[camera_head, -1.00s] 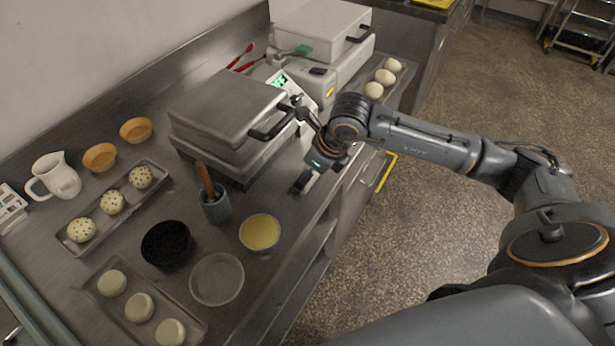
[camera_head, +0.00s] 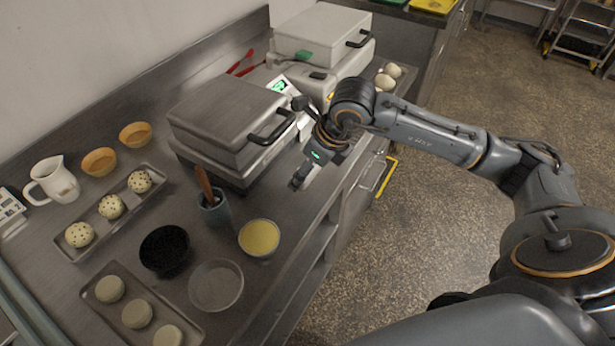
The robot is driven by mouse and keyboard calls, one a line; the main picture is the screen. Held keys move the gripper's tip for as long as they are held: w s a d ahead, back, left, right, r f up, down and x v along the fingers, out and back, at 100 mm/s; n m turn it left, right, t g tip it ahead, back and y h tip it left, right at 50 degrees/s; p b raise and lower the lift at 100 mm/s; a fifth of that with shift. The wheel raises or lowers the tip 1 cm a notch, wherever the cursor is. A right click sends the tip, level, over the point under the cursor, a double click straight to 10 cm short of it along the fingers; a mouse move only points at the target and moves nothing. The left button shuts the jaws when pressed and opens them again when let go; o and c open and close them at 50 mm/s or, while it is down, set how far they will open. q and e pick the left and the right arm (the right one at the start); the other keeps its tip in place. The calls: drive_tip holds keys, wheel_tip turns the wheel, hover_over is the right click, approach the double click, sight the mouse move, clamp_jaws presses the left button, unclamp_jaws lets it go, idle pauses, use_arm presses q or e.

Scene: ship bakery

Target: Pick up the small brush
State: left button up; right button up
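The small brush (camera_head: 205,185) stands in a grey cup (camera_head: 216,211) near the front of the steel counter. Its wooden handle points up and leans slightly; its lower end is hidden in the cup. My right gripper (camera_head: 297,182) is above the counter's front edge, to the right of the cup and in front of the waffle-iron-like press. It is clearly apart from the brush and points down. Its fingers are small and dark here, so I cannot tell whether they are open. My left gripper is out of view.
The closed press (camera_head: 228,115) with its black handle stands behind the cup. A yellow-filled bowl (camera_head: 259,238), a black bowl (camera_head: 165,250) and a clear bowl (camera_head: 216,286) stand near the cup. Dough trays (camera_head: 130,204) and a white jug (camera_head: 53,180) are at left.

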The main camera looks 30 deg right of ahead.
drive_tip(key=s+a+r+b, duration=0.2)
drive_tip(key=s+a+r, duration=0.7)
drive_tip(key=shift+s+a, duration=0.3)
drive_tip(key=shift+a, duration=0.05)
drive_tip(key=shift+r, duration=0.1)
drive_tip(key=o, duration=0.4)
drive_tip(key=shift+c, duration=1.3)
